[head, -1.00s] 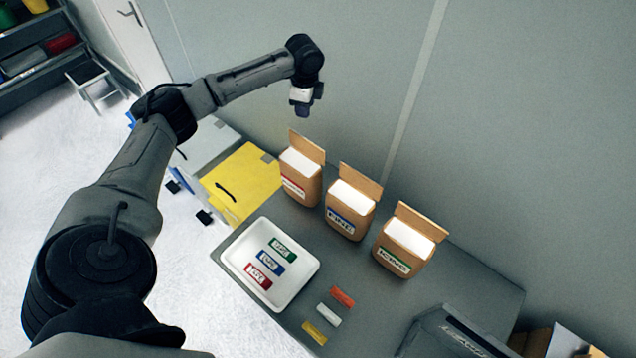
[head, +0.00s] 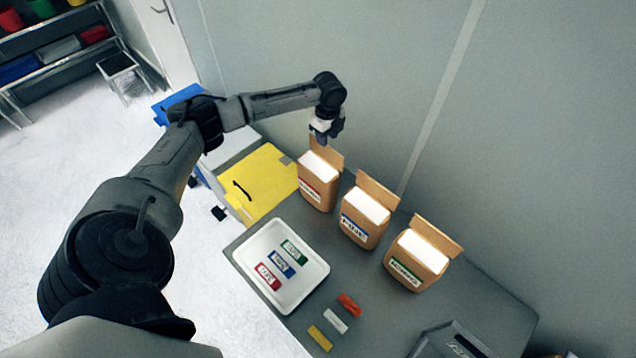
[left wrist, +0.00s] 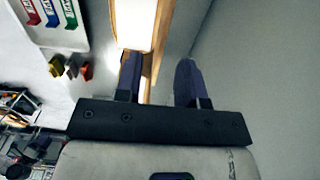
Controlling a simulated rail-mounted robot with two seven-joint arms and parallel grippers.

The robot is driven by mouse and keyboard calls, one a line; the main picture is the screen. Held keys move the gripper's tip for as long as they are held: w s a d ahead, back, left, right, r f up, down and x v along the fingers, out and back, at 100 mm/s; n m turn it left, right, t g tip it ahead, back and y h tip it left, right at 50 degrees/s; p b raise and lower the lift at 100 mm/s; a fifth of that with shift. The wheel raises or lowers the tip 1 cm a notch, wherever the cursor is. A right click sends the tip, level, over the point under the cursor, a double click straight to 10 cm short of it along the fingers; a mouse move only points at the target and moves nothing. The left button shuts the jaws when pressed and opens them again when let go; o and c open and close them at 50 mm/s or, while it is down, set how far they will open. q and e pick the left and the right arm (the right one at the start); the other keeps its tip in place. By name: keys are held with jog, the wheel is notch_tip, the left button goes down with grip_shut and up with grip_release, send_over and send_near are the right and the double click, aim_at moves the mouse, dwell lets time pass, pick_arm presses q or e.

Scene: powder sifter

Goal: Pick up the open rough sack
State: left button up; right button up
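Three open brown sacks with white tops stand in a row on the grey table. The leftmost has a red label I cannot read clearly and seems to be the rough sack (head: 311,193); its back flap stands up. My left gripper (head: 324,139) is just above that flap, pointing down. In the left wrist view its two fingers (left wrist: 157,85) are apart, with the flap (left wrist: 157,45) showing between them, nearer the left finger. I cannot tell if they touch. The sack's white top (left wrist: 134,25) also shows there. My right gripper is not in view.
The blue-label sack (head: 362,222) and green-label sack (head: 414,268) stand to the right. A white tray (head: 240,257) with several coloured tags lies in front. Small red, white and yellow pieces (head: 336,321) lie beside it. A grey wall rises close behind the sacks.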

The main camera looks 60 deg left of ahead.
pick_arm(q)
jog(key=shift+a+f+p, duration=0.15)
jog(key=shift+f+p, duration=0.05)
jog(key=shift+f, duration=1.2)
jog(key=shift+a+f+p, duration=0.1)
jog(key=shift+f+p, duration=0.1)
jog(key=shift+f, duration=1.2)
jog(key=shift+c, duration=0.3)
jog(key=c, duration=0.6)
grip_shut()
jog(key=shift+r, duration=0.15)
